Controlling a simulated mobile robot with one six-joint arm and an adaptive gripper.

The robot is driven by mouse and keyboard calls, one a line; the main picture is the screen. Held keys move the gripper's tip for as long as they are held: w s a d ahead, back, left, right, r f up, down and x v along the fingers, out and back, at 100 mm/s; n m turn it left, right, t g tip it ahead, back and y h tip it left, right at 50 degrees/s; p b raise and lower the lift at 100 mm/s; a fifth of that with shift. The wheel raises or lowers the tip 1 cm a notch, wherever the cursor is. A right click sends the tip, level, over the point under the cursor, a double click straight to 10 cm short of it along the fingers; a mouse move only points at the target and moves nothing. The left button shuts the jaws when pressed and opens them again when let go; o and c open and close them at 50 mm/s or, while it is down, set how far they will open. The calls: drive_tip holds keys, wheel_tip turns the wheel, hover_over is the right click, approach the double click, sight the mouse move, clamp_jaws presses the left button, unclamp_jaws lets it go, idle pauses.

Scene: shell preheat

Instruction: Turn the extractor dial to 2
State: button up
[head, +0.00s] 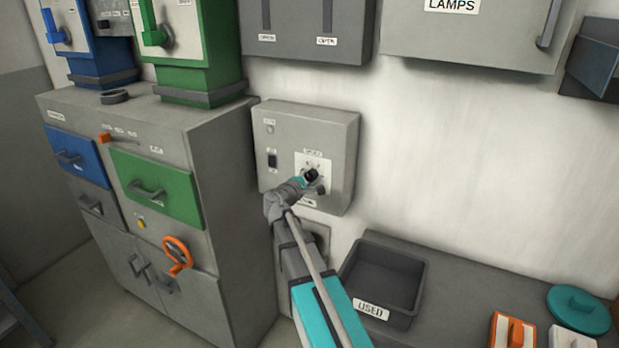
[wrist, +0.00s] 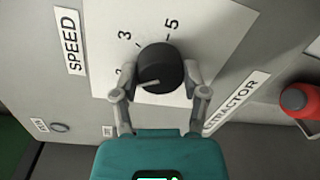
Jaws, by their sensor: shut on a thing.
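The extractor dial is a black round knob (wrist: 160,66) on a white scale plate in the wrist view. A pale pointer line on it points to the lower left. The printed 3 and 5 show above it; a partly covered mark, which looks like a 2, lies left of it. My gripper (wrist: 162,77) is shut on the knob, one finger on each side. In the head view the knob (head: 312,174) sits on the grey wall box (head: 336,137), with my gripper (head: 306,180) against it. I cannot tell exactly which number the pointer meets.
A grey cabinet (head: 228,180) is left of the box. A dark tray marked USED (head: 372,308) stands on the bench below right. The wall right of the box is clear.

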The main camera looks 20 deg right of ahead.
drive_tip(key=shift+w, duration=0.15)
drive_tip(key=o, duration=1.1)
drive_tip(key=shift+o, duration=0.2)
drive_tip(key=shift+s, duration=0.2)
